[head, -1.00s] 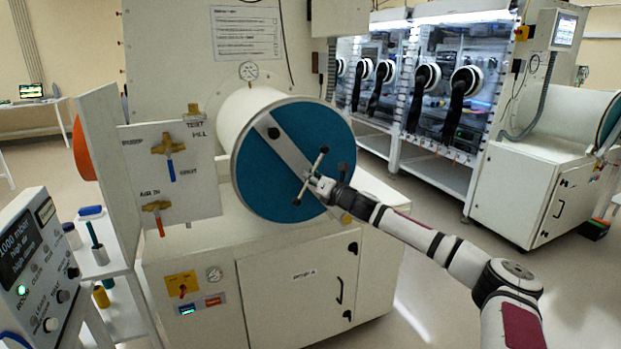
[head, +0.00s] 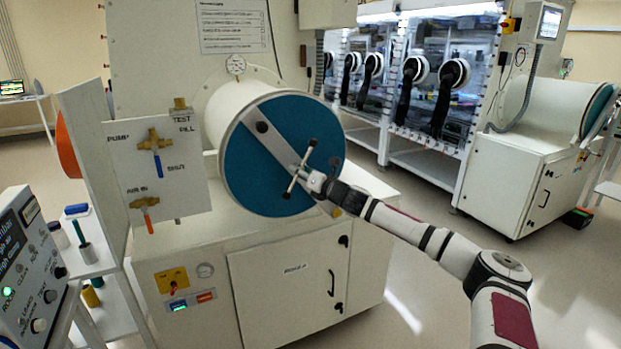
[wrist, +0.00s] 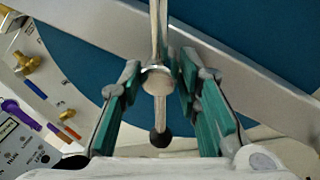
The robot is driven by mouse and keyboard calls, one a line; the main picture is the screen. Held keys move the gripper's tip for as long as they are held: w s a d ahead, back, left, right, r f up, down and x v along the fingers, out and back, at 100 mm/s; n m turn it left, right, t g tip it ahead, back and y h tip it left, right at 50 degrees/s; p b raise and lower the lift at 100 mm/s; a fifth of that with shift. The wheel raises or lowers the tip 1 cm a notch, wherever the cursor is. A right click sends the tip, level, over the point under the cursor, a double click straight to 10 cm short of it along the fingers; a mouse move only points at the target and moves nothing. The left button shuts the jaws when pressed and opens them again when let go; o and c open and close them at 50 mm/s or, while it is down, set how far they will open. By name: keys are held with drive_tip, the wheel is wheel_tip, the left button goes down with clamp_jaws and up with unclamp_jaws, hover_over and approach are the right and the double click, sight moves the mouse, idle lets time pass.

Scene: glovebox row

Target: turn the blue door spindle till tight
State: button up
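The blue door (head: 255,180) is a round disc closing the white cylindrical chamber, with a grey bar (head: 276,142) across it. The spindle (head: 293,183) is a thin metal cross-handle with dark knobs at its ends, at the door's middle, tilted with its top to the right. In the wrist view the handle's round hub (wrist: 157,80) and lower dark knob (wrist: 161,139) show. My gripper (head: 314,181) is at the spindle from the lower right. In the wrist view its green-padded fingers (wrist: 160,100) stand apart on either side of the handle, with gaps visible; contact is unclear.
A valve panel (head: 185,190) with brass valves stands left of the door. A control box (head: 35,270) and a side shelf (head: 105,262) are at the lower left. Open floor (head: 420,290) lies to the right.

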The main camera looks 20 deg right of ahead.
drive_tip(key=v, duration=1.1)
drive_tip(key=shift+s, duration=0.1)
